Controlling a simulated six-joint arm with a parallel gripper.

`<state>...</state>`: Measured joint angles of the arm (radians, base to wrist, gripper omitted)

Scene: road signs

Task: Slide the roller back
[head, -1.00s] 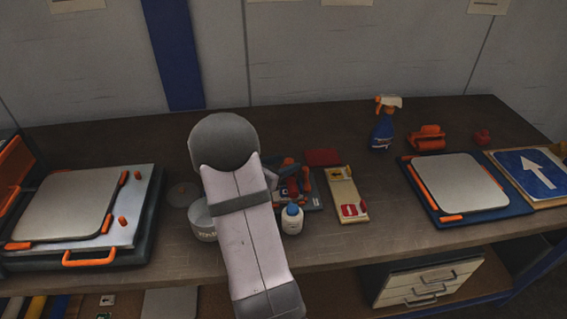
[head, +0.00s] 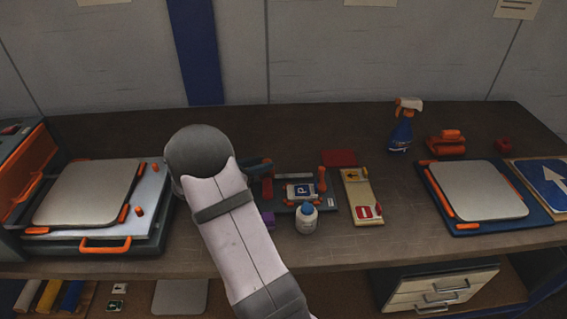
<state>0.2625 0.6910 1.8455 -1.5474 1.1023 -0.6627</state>
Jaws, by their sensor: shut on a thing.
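The small sign press (head: 330,207) sits in the middle of the bench. A grey roller bar (head: 292,177) spans its back part, between orange posts (head: 321,180) at the right and left. A blue P sign (head: 301,190) lies on the press in front of the bar. My gripper (head: 261,170) is at the roller's left end, by the left orange post (head: 267,188). It is shut on the roller there, but my arm hides much of the fingers and the exact contact.
A white bottle with a blue cap (head: 307,218) stands just in front of the press. A cream sign board (head: 352,190) lies at its right, with a red block (head: 340,158) behind. A large plate press (head: 152,200) stands left.

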